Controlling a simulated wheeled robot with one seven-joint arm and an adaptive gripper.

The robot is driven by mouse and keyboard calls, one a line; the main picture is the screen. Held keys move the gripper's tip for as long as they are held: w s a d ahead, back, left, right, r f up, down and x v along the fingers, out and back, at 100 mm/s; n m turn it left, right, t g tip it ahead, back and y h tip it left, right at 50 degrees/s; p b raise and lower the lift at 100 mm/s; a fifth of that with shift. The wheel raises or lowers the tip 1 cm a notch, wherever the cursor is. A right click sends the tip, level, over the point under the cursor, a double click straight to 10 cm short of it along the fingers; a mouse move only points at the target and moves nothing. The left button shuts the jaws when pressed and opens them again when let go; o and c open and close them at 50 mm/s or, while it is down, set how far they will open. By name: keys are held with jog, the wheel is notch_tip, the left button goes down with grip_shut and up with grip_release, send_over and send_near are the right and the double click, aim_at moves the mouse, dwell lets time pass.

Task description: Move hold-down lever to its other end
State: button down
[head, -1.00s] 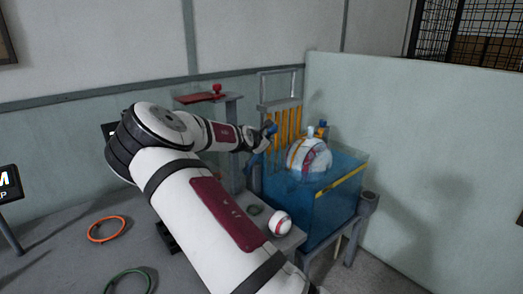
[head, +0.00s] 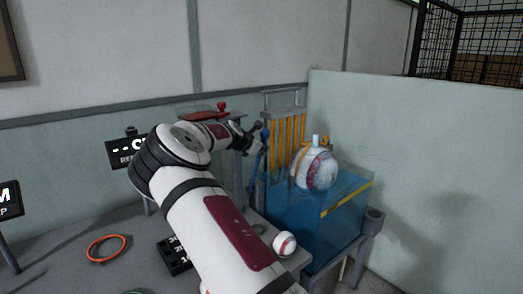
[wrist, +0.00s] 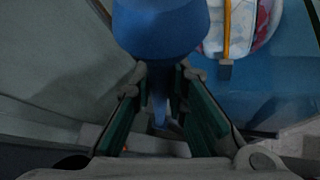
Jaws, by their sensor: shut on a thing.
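The hold-down lever (head: 264,138) is a blue bar with a rounded blue knob, standing nearly upright at the left of the blue tank in the head view. My gripper (head: 256,136) is at its upper part. In the wrist view the big blue knob (wrist: 160,25) sits just beyond the fingertips, and the shaft runs down between the green-padded fingers, so my gripper is shut on the lever. A large white ball (head: 317,170) with dark red marks and an orange strap sits at the tank's top. The lever's lower end is partly hidden.
The blue tank (head: 340,213) has a yellow stripe. Orange bars (head: 288,130) stand in a grey frame behind it. A small red-striped ball (head: 284,243) and an orange ring (head: 107,248) lie on the grey table. A pale wall (head: 430,170) stands close at the right.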

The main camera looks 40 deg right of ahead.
jog(key=c, duration=1.6)
grip_release()
jog(key=shift+o, duration=0.2)
jog(key=v, duration=1.2)
